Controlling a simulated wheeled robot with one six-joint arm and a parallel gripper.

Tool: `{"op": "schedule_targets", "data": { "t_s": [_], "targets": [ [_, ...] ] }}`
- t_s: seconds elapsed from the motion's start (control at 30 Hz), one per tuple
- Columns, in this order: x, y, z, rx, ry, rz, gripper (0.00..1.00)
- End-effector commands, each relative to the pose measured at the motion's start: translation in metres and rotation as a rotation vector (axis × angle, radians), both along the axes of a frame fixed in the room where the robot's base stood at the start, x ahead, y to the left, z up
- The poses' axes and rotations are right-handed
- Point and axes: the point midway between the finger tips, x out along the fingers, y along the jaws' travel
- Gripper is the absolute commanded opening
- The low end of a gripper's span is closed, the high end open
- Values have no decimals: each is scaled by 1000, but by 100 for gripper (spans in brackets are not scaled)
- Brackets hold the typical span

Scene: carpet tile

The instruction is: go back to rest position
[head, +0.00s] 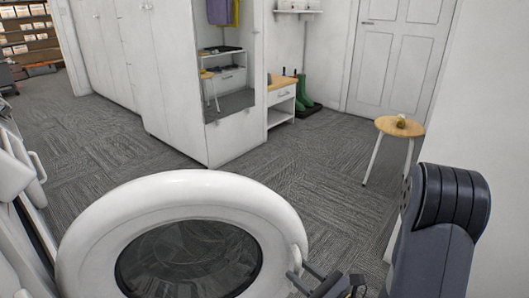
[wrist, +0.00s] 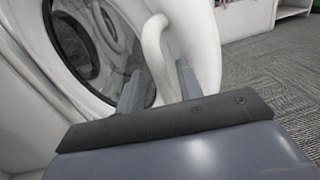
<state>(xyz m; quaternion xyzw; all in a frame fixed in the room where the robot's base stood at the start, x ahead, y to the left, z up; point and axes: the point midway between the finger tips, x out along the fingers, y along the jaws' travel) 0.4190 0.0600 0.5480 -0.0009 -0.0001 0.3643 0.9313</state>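My gripper (head: 308,274) is low at the bottom of the head view, just right of a white round machine door (head: 88,240) with a dark glass centre. In the wrist view, the two fingers of my gripper (wrist: 158,78) stand apart. A white curved handle (wrist: 156,40) shows between and beyond them. I cannot tell whether either finger touches it. The door stands swung out from a white machine at the left edge. Part of my arm shows at the right of the head view.
White cabinets (head: 175,75) with a mirror stand behind. Green boots (head: 303,95) are near a closed white door (head: 397,50). Grey carpet (head: 320,165) is clear in the middle.

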Motion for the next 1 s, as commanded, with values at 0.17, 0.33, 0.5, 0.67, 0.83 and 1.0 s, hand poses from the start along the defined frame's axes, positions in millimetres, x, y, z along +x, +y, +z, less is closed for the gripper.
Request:
{"op": "schedule_targets", "data": {
  "t_s": [0.17,0.33,0.5,0.67,0.83,1.0],
  "targets": [
    [9,9,-1,-1,-1,3,35],
    [12,12,0,1,1,1,35],
    [13,12,0,1,1,0,35],
    [12,12,0,1,1,1,35],
    [10,16,4,-3,-6,15,35],
    [2,25,13,-11,-19,57,35]
  ]
}}
